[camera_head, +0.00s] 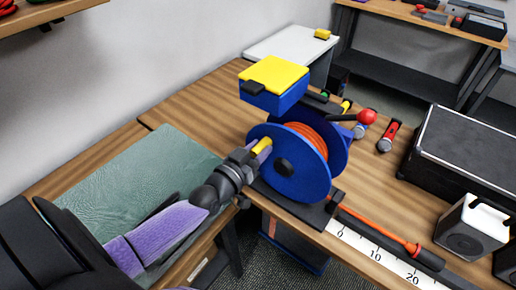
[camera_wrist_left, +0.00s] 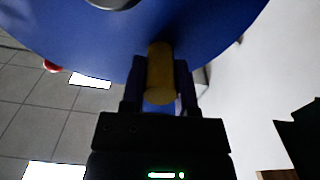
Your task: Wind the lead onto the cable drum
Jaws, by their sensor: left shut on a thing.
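The blue cable drum (camera_head: 291,174) stands upright on a dark base at the table's front edge, with orange lead (camera_head: 309,140) wound between its two flanges. A stretch of the orange lead (camera_head: 378,230) runs from the drum's foot to the right, ending in a dark connector. My left gripper (camera_head: 255,152) is shut on the yellow crank handle (camera_head: 263,145) on the drum's near flange. In the left wrist view the handle (camera_wrist_left: 160,75) sits between the two fingers, against the blue flange (camera_wrist_left: 210,35). My right gripper is not in view.
A blue box with a yellow lid (camera_head: 274,74) stands behind the drum. A red-knobbed lever (camera_head: 366,117) and a red microphone (camera_head: 388,137) are to its right. A white scale strip (camera_head: 376,258) lies along the front. A black case (camera_head: 462,150) and grey speaker (camera_head: 470,228) fill the right.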

